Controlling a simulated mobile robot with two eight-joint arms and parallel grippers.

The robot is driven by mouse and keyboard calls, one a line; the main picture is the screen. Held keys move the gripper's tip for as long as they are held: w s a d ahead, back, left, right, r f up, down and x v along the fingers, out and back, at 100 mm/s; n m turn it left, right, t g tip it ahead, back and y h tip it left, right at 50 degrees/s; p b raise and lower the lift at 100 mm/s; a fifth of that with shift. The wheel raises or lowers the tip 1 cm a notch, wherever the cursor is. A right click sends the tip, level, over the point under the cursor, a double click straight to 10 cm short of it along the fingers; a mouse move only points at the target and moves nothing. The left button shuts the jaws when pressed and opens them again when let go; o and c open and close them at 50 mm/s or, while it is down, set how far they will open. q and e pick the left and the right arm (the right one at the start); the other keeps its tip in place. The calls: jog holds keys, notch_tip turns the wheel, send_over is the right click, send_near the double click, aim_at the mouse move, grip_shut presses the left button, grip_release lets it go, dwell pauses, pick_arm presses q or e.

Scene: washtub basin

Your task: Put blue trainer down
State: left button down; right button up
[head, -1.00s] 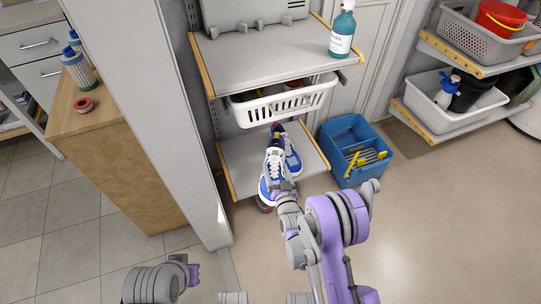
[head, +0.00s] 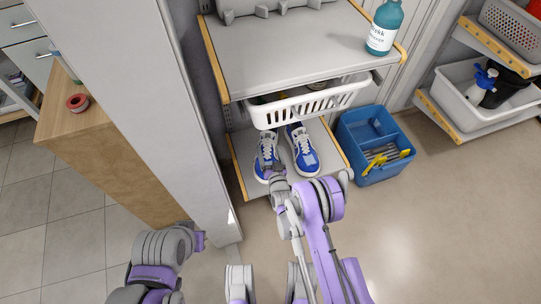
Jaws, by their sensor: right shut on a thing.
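Two blue trainers with white laces and soles are at the lowest shelf (head: 240,165). The left trainer (head: 266,152) has its toe toward me. My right gripper (head: 270,174) is shut on the toe end of this trainer, and the fingertips partly hide it. The trainer is upright and appears to be on the shelf, but I cannot see its sole touching. The other trainer (head: 303,155) stands upright on the shelf just to its right. My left gripper (head: 199,241) is low on the left, away from the shelf, and its jaws cannot be made out.
A white basket (head: 315,104) hangs close above the trainers. A blue caddy (head: 368,135) with yellow-handled tools stands right of the shelf. A teal bottle (head: 384,28) stands on the upper shelf. A grey wall panel (head: 150,110) bounds the left side. Open floor lies at the right.

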jog(key=shift+f+b, duration=0.5)
jog(key=shift+f, duration=1.45)
jog(key=shift+f, duration=0.1)
jog(key=o, duration=1.5)
